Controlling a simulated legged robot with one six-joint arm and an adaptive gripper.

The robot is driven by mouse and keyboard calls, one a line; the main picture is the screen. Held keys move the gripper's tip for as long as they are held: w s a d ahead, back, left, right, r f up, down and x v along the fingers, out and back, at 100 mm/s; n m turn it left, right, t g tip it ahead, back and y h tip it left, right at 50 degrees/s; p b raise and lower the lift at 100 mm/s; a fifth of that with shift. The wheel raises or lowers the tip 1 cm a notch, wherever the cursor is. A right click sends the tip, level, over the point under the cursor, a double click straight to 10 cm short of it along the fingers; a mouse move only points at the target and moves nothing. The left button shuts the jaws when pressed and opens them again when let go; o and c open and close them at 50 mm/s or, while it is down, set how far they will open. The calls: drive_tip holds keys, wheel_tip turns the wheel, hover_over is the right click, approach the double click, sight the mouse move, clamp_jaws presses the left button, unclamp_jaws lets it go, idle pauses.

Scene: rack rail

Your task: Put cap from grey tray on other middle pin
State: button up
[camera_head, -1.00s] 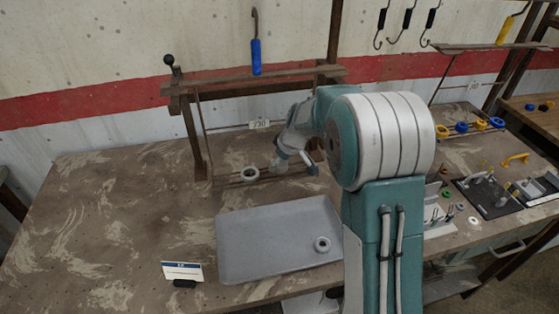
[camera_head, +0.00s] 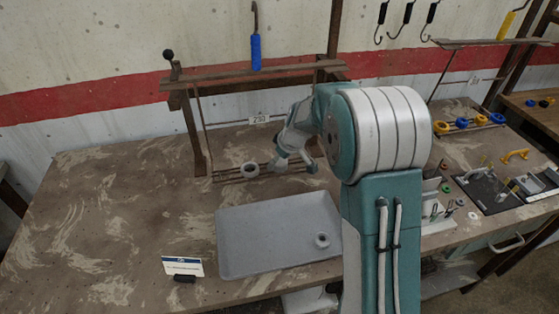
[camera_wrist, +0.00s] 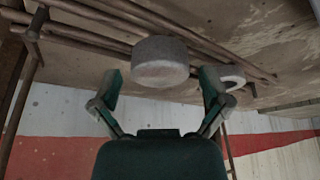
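My gripper (camera_head: 296,164) is low over the right part of the rail rack (camera_head: 228,178) at the back of the table. In the wrist view its two fingers (camera_wrist: 160,88) are spread apart. A pale round cap (camera_wrist: 160,62) shows between and beyond the fingertips, against the rails, with a gap on each side; whether it sits on a pin is hidden. A second cap with a hole (camera_head: 249,170) sits on the rack left of my gripper; a ring-shaped cap also shows behind a finger in the wrist view (camera_wrist: 232,77). Another ring-shaped cap (camera_head: 322,240) lies in the grey tray (camera_head: 265,262).
A wooden frame (camera_head: 190,130) stands over the rack, with a blue-handled hook (camera_head: 255,52) above. A small sign (camera_head: 183,266) stands left of the tray. Blue and yellow rings (camera_head: 462,123) and fixtures fill the right side. The left table is clear.

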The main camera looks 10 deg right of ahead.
drive_tip(key=v, duration=1.1)
drive_tip(key=s+a+r+m+h, duration=0.15)
drive_tip(key=s+r, duration=0.25)
drive_tip(key=s, duration=0.4)
drive_tip(key=s+a+r+m, duration=0.1)
drive_tip(key=s+r+m, duration=0.1)
drive_tip(key=s+r, duration=0.35)
drive_tip(key=s+f+m+t, duration=0.2)
drive_tip(key=s+f+m, duration=0.1)
drive_tip(key=s, duration=1.4)
drive_tip(key=shift+f+h, duration=0.3)
drive_tip(key=shift+h, duration=0.15)
drive_tip(key=shift+d, duration=0.1)
